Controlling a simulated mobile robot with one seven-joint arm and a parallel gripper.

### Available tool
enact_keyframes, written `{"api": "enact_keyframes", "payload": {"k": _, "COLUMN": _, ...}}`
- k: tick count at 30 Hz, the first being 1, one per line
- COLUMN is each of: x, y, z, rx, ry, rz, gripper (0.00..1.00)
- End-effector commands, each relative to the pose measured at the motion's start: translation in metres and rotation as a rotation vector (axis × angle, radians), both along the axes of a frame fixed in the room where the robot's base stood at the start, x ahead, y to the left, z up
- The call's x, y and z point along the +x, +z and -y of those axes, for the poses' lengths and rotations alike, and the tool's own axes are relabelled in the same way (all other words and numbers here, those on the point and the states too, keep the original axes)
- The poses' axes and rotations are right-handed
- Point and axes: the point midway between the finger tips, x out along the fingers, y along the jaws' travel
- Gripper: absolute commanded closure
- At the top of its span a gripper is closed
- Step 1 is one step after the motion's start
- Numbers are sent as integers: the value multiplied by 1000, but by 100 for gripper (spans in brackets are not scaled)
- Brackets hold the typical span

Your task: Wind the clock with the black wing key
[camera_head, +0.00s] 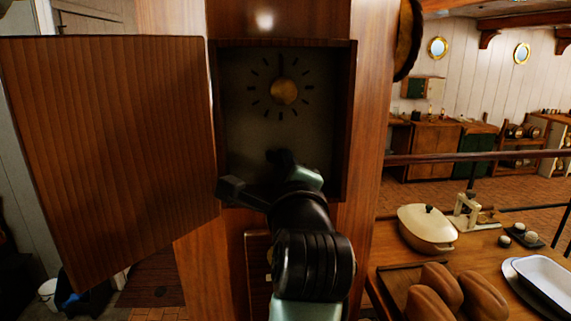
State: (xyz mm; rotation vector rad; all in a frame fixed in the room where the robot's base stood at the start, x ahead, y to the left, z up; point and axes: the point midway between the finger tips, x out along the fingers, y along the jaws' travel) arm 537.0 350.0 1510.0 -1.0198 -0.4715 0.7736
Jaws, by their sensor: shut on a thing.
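The clock (240,125) is set in a tall wooden case, with a pale dial, dark hour marks and a round brass centre. Its wooden door (110,150) stands swung open to the left. My gripper (284,168) reaches into the lower part of the case, below the dial, seen from behind. It is shut on a small dark thing (279,157), which looks like the black wing key. The key's shape is mostly lost against the dark fingers. I cannot tell whether its tip sits in the clock.
The case walls and bottom edge closely surround my gripper. At right, a wooden table (385,262) carries a cream lidded pot (427,228), bread loaves (440,288) and a white tray (546,280). A rail (450,157) runs behind it.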

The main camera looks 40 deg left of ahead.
Motion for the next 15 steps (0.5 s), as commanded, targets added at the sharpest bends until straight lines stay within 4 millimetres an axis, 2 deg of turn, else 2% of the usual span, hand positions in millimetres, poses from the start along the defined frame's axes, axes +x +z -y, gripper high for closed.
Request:
{"api": "enact_keyframes", "payload": {"k": 4, "x": -1, "y": 7, "z": -1, "rx": 107, "ry": 1, "rz": -135, "gripper": 100}}
{"api": "enact_keyframes", "payload": {"k": 15, "x": 0, "y": 3, "z": 0, "rx": 376, "ry": 0, "rz": -449, "gripper": 100}}
